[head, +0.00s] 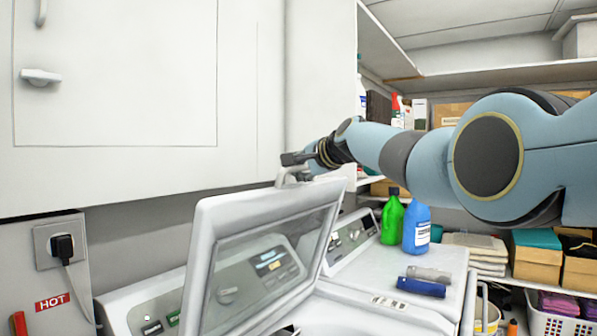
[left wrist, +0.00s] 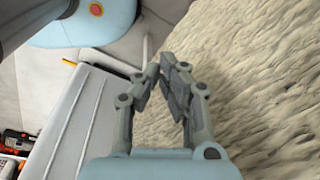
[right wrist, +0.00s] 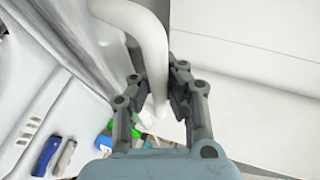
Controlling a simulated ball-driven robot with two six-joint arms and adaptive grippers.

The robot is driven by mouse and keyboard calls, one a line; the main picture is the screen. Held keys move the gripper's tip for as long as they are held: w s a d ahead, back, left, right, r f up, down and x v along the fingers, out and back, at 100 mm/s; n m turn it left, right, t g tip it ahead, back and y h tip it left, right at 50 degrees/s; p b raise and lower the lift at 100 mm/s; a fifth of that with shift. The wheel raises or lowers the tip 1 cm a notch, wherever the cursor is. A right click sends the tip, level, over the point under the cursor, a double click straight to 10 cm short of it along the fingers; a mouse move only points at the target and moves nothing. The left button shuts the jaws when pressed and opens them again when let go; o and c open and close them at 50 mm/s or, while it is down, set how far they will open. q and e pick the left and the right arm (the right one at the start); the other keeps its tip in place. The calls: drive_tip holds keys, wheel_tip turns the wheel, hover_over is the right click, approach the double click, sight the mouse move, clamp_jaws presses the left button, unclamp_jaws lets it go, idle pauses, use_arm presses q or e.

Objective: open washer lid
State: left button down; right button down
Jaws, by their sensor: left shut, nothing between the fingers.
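The washer lid (head: 203,240) is light grey with a clear window and stands tilted up, partly open, in the head view. A curved handle (head: 290,172) rises from its top edge. My right gripper (head: 296,160) is at this handle. In the right wrist view the white handle (right wrist: 152,45) runs between the fingers, which close around it. The washer body (head: 385,318) lies below the lid, its opening only partly in view. My left gripper (left wrist: 163,72) is shut and empty, beside a rough beige surface; it is not in the head view.
A white cabinet (head: 115,80) hangs close above on the left. Green (head: 392,220) and blue (head: 416,230) bottles and two small cylinders (head: 422,286) stand or lie on the neighbouring machine top. Shelves with boxes (head: 537,265) line the right. A plug (head: 62,245) sits in the left wall.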

drive_tip(key=c, duration=2)
unclamp_jaws()
drive_tip(key=shift+r, duration=0.4)
drive_tip(key=o, duration=0.4)
drive_tip(key=shift+d, duration=0.1)
drive_tip(key=shift+s+d, duration=0.1)
drive_tip(key=shift+s, duration=0.05)
drive_tip(key=shift+f, duration=0.1)
